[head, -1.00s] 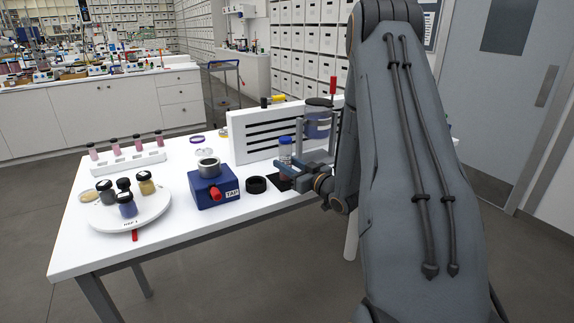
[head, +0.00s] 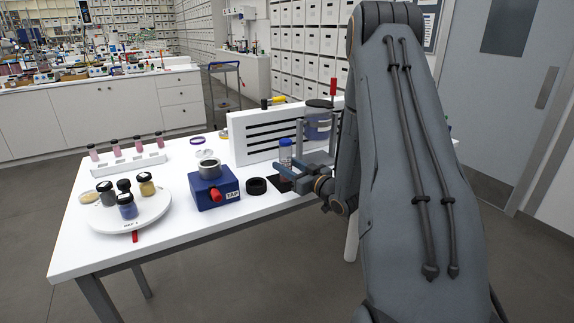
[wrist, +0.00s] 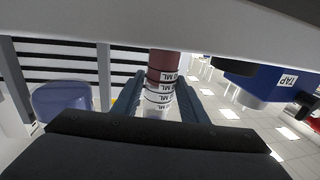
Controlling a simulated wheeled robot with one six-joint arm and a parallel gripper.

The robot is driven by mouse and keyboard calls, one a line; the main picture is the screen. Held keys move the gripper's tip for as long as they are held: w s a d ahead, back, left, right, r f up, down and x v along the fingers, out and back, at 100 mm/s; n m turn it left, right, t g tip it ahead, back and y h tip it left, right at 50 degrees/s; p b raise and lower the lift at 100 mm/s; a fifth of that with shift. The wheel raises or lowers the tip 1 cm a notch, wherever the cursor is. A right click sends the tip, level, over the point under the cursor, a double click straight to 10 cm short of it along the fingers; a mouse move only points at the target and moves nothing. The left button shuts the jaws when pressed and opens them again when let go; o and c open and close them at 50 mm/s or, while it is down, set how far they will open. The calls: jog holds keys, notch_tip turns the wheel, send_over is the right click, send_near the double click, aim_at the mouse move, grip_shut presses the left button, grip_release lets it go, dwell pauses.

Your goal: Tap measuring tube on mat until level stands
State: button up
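The measuring tube (head: 285,153) is a slim clear tube with a blue top, upright in the head view. It also shows in the wrist view (wrist: 159,98), with ML markings and a reddish-brown part at the picture's top. My gripper (head: 287,170) has its fingers closed against both sides of the tube. The mat (head: 276,184) is a small dark square under the gripper, partly covered by it. The tube's foot is hidden behind the fingers, so I cannot tell whether it touches the mat. The powder level is too small to read.
A blue block marked TAP (head: 213,187) and a black ring (head: 256,186) stand left of the mat. A white slotted rack (head: 250,140) and a blue lidded jar (head: 318,122) are behind. Several small jars stand on a round white turntable (head: 108,218) further left.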

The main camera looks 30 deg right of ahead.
jog(key=c, duration=0.9)
jog(key=shift+r+p, duration=0.5)
jog(key=shift+r, duration=0.05)
jog(key=o, duration=0.9)
